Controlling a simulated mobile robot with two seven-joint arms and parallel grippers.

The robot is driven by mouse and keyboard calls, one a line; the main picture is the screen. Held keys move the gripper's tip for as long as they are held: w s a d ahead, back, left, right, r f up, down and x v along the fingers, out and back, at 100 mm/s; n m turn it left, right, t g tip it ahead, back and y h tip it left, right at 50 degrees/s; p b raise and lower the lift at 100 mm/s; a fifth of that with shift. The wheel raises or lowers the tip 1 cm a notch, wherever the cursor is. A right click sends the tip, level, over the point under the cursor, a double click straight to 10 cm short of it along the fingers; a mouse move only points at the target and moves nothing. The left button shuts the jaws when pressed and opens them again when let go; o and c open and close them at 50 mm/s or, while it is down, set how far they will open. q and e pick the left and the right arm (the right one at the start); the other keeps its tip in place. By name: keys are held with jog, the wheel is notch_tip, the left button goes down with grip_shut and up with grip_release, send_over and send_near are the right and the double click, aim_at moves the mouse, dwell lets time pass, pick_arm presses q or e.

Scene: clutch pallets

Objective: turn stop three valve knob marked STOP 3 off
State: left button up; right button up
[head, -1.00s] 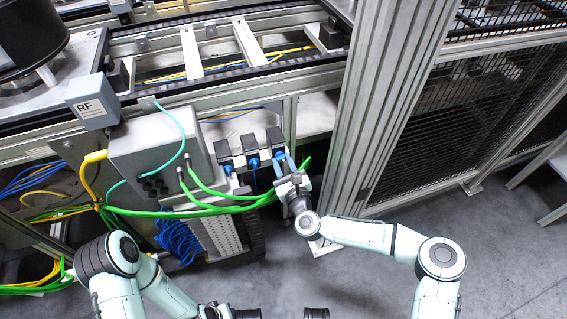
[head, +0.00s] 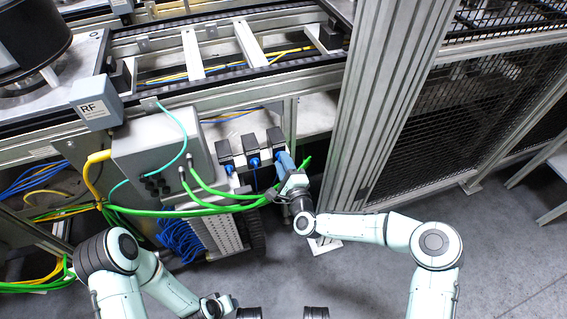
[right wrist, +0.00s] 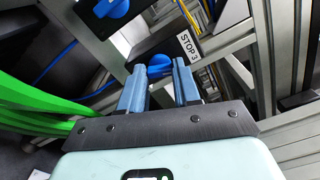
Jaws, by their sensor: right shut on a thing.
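The STOP 3 valve knob (right wrist: 160,66) is blue and sits on a black block beside a white label (right wrist: 188,46) reading STOP 3. In the right wrist view it lies between the tips of my right gripper's blue fingers (right wrist: 158,78). My right gripper (head: 285,162) is shut on this knob at the rightmost of three black valve blocks (head: 275,137) in the head view, where the gripper hides the knob. The knob's exact angle is partly hidden by the fingers. My left gripper (head: 217,304) is low in the head view, and its fingers are not clear.
Another blue knob (right wrist: 112,8) is close by in the right wrist view. Green hoses (head: 215,208) run just left of my right gripper. A grey box (head: 160,150) stands left of the valves, and a metal post (head: 385,100) rises at the right.

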pick_arm(q)
jog(key=shift+s+f, duration=0.1)
pick_arm(e)
jog(key=shift+d+n, duration=0.1)
jog(key=shift+n, duration=2.1)
jog(key=shift+f, duration=0.1)
jog(key=o, duration=1.1)
jog(key=shift+c, duration=0.2)
pick_arm(q)
jog(key=r, duration=0.1)
jog(key=d+r+p, duration=0.1)
jog(key=r+p, duration=0.1)
jog(key=shift+s+d+r+h, duration=0.2)
jog(key=shift+s+d+h, duration=0.1)
jog(key=shift+s, duration=0.05)
pick_arm(e)
jog(key=v, duration=1.3)
jog(key=shift+s, duration=0.15)
